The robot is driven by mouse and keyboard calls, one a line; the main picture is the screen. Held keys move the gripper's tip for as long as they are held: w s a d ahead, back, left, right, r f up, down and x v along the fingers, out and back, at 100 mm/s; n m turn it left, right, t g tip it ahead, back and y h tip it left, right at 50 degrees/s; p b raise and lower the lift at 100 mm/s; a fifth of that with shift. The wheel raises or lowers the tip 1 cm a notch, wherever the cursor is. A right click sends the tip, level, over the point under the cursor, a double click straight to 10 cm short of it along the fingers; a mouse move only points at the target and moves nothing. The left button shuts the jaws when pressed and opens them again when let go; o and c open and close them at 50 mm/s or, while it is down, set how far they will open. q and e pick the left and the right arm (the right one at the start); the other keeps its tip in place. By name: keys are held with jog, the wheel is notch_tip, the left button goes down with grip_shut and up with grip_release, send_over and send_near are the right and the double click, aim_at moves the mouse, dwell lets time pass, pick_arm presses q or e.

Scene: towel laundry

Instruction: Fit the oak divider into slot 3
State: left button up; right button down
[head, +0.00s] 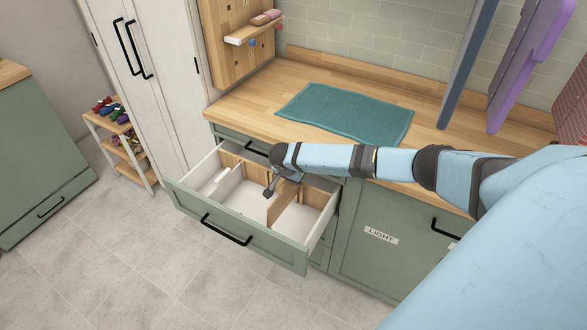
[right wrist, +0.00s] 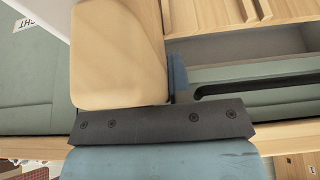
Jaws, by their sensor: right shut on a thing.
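The oak divider (head: 280,208) stands upright inside the open drawer (head: 240,228), running roughly front to back. My right gripper (head: 277,186) is shut on it near its top edge, above the drawer. In the right wrist view the pale oak divider (right wrist: 115,55) fills the upper left, beside a blue-grey finger (right wrist: 178,77) of my right gripper. A white divider (head: 228,186) stands in the drawer to the left. I cannot tell which slot is slot 3, nor whether the oak divider's lower edge is seated in a slot. My left gripper is not in view.
A wooden counter (head: 240,104) with a teal towel (head: 345,112) lies behind the drawer. A cupboard labelled LIGHT (head: 380,236) is at the right. A small shelf rack (head: 140,168) stands at the left. Blue and purple hanging pieces (head: 520,65) are at upper right.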

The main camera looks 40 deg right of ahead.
aim_at(294, 195)
jog(key=shift+r+t+h+p, duration=0.3)
jog(key=shift+h+p, duration=0.4)
jog(key=shift+f+b, duration=0.85)
jog(key=shift+f, duration=1.1)
dwell(0.9)
jog(key=shift+f+b, duration=1.35)
jog(key=shift+f, duration=1)
dwell(0.4)
jog(key=shift+f, duration=0.3)
dwell(0.9)
jog(key=c, duration=0.6)
grip_release()
jog(key=shift+s+a, duration=0.1)
